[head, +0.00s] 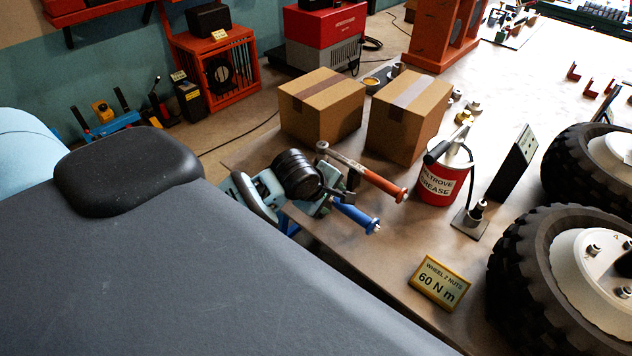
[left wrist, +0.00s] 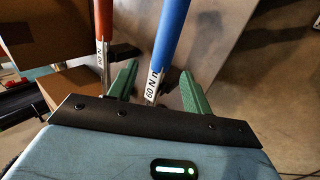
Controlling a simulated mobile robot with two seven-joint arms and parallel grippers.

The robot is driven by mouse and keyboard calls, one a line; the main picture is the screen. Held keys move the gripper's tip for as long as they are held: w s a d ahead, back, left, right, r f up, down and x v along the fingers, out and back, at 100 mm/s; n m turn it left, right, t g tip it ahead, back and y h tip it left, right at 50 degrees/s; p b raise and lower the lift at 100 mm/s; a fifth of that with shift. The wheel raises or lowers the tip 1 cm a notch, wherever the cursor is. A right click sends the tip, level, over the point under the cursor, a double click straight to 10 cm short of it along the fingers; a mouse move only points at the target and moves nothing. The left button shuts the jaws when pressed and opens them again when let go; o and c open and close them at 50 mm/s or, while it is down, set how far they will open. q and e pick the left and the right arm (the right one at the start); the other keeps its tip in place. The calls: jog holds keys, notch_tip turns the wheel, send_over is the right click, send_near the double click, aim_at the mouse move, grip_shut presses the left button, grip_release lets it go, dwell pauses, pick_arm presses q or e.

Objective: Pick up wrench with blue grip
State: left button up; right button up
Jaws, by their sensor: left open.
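The wrench with the blue grip (head: 356,217) lies at the near left edge of the table, its grip pointing right and toward the camera. In the left wrist view its blue grip (left wrist: 172,35) runs up and away, and a label reading "60 N m" is on its metal shaft. My left gripper (head: 318,206) is at the table edge by the wrench. In the left wrist view its green fingers (left wrist: 158,72) are apart, with the blue wrench's shaft between them. The wrench's head is hidden by the gripper. My right gripper is not in view.
A red-grip wrench (head: 378,182) lies close beside, also seen in the left wrist view (left wrist: 103,25). Two cardboard boxes (head: 322,108), a red grease can (head: 441,184), a yellow-framed sign (head: 440,283) and tyred wheels (head: 530,275) stand on the table. Bare tabletop lies before the sign.

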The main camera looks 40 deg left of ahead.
aim_at(337, 200)
pick_arm(q)
jog(key=shift+x, duration=2.7)
jog(key=shift+d, duration=0.1)
grip_shut()
jog(key=shift+r, duration=0.2)
